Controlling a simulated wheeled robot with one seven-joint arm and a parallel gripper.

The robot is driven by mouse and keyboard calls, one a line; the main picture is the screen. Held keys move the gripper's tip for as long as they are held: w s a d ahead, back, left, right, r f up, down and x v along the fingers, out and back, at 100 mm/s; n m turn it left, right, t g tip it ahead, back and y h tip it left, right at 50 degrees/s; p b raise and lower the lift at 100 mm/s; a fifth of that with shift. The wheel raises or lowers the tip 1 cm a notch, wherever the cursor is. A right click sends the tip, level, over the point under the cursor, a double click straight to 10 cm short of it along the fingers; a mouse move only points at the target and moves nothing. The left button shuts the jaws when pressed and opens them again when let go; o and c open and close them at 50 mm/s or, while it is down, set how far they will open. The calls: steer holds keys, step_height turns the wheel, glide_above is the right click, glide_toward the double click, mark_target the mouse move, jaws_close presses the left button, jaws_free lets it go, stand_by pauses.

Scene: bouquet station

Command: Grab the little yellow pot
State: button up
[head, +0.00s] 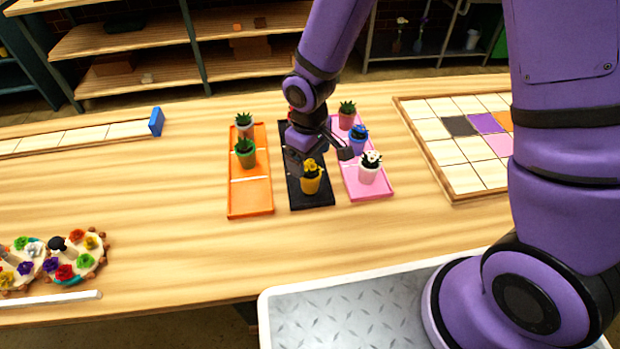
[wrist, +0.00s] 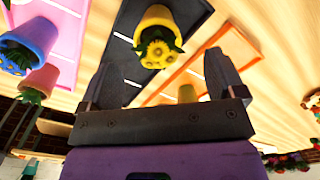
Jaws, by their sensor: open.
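The little yellow pot (head: 311,185) holds a yellow flower and stands upright at the near end of the black tray (head: 320,204). In the wrist view the yellow pot (wrist: 157,17) is at the top, beyond the fingers, with its yellow flowers facing the camera. My gripper (head: 320,157) is above the black tray, just behind the pot in the head view. In the wrist view my gripper (wrist: 170,65) has its two fingers wide apart with nothing held between them. The pot is apart from the fingers.

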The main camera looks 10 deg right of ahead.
mark_target(310, 163)
steer(key=shift+w+d+f, duration=0.1)
steer(key=shift+f, duration=2.85)
steer(key=shift+c, duration=0.5)
steer(key=c, duration=1.1)
steer(key=shift+r, duration=0.1)
